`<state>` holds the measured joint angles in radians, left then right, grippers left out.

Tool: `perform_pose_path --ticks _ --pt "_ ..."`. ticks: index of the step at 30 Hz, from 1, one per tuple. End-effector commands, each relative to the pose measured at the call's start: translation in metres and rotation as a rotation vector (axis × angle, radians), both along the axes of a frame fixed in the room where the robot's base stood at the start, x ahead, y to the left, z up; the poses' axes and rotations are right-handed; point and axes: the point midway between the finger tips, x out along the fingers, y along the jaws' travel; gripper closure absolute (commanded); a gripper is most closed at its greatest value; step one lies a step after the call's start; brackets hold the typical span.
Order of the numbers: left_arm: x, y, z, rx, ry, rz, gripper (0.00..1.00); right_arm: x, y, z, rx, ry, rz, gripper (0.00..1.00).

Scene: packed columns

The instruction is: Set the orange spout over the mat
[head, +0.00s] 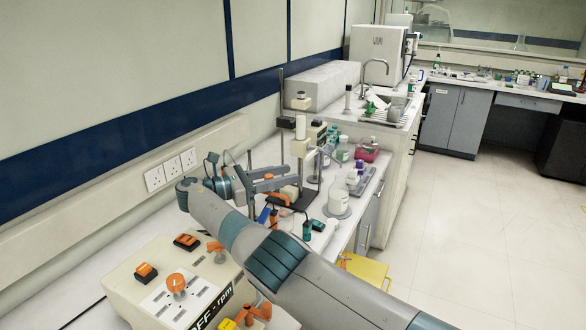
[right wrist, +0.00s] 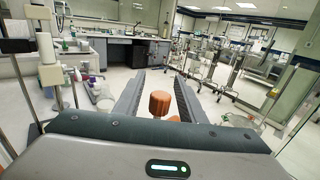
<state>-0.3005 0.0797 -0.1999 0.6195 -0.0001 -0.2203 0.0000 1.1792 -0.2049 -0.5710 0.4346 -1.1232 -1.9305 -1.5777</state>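My right gripper (head: 294,175) is over the bench beside a stand, its two fingers apart. In the right wrist view an orange piece (right wrist: 160,103), probably the spout, shows between the ribbed fingers (right wrist: 157,85). A gap shows at its left side; I cannot tell whether the right finger touches it. In the head view a small orange part (head: 280,199) sits just below the fingers, partly hidden by my arm. I cannot pick out the mat with certainty; a small blue flat patch (head: 264,215) shows near the forearm. My left gripper is not in view.
A beige device (head: 160,290) with orange knobs fills the near bench. A yellow stool-like object (head: 365,269) is below the bench edge. The floor at right is clear.

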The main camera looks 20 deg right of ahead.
Motion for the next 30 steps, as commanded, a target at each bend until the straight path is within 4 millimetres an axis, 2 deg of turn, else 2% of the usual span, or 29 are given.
perform_pose_path --ticks 7,12,23,30 --pt "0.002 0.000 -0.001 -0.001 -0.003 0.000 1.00 0.000 -0.001 0.015 -0.001 -0.003 0.000 0.63" --pt "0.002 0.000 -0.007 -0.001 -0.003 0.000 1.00 0.001 0.000 0.039 0.000 -0.007 0.001 0.63" --pt "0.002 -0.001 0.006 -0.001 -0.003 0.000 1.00 -0.017 -0.016 0.053 0.001 -0.002 0.000 0.63" --pt "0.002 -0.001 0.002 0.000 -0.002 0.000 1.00 -0.032 -0.029 0.064 0.001 -0.003 0.001 0.63"
